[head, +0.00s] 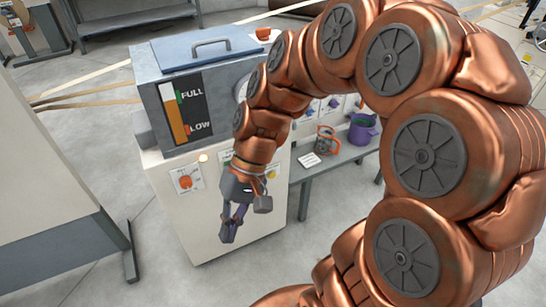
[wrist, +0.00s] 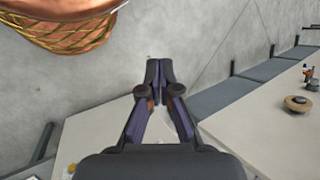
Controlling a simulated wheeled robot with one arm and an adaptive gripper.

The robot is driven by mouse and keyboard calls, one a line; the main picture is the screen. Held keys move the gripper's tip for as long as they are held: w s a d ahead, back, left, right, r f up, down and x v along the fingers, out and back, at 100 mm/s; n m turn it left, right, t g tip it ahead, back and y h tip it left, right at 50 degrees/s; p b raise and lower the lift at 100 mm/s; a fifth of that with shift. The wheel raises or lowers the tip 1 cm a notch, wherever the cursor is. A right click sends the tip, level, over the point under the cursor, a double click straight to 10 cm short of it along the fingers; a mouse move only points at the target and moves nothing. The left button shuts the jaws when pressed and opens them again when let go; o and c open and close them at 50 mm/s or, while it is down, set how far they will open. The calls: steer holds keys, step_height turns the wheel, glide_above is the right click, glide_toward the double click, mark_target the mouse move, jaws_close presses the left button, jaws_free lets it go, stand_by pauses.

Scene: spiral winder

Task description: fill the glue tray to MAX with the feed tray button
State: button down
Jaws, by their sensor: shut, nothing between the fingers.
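My gripper (head: 228,234) is shut and empty, its fingers pointing down in front of the white cabinet (head: 212,222). In the wrist view my gripper (wrist: 158,64) also has its fingertips together, over grey floor. The cabinet carries a grey glue tank (head: 150,100) with a gauge marked FULL and LOW (head: 188,108). A red dial (head: 186,182) and a small glowing lamp (head: 203,157) are on the cabinet face. A yellow button (head: 271,172) shows just right of my wrist. I cannot tell which control is the feed tray button. I cannot make out the glue tray or its MAX mark.
A grey bench (head: 338,158) right of the cabinet holds a purple bucket (head: 363,129) and an orange-and-grey item (head: 327,141). A pale panel on a dark stand (head: 55,190) is at left. Clear floor (head: 165,285) lies before the cabinet. My arm hides the right side.

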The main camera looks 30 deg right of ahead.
steer(key=w+d+f+m+t+y+b, duration=0.3)
steer(key=w+d+f+y, duration=0.1)
steer(key=w, duration=0.5)
steer(key=w+d+f+m+t+y+b, duration=0.25)
steer(key=w+d+f+y, duration=0.2)
steer(key=w, duration=0.35)
steer(key=w+d+f+m+t+h+b, duration=0.1)
steer(key=d+f+m+t, duration=0.4)
steer(key=d, duration=0.6)
steer(key=w+d+f+m+t+h+b, duration=0.2)
steer(key=w+d+f+m+t+b, duration=0.2)
steer(key=d+f, duration=0.6)
steer(key=shift+d+f+m+t, duration=0.15)
steer(key=shift+d+m+t, duration=0.6)
steer(key=shift+m, duration=0.1)
steer(key=shift+h, duration=0.25)
steer(key=w+b, duration=0.1)
steer(key=w, duration=0.8)
steer(key=shift+d, duration=0.35)
steer(key=shift+w+b, duration=0.1)
steer(key=shift+b, duration=0.25)
steer(key=shift+w, duration=0.25)
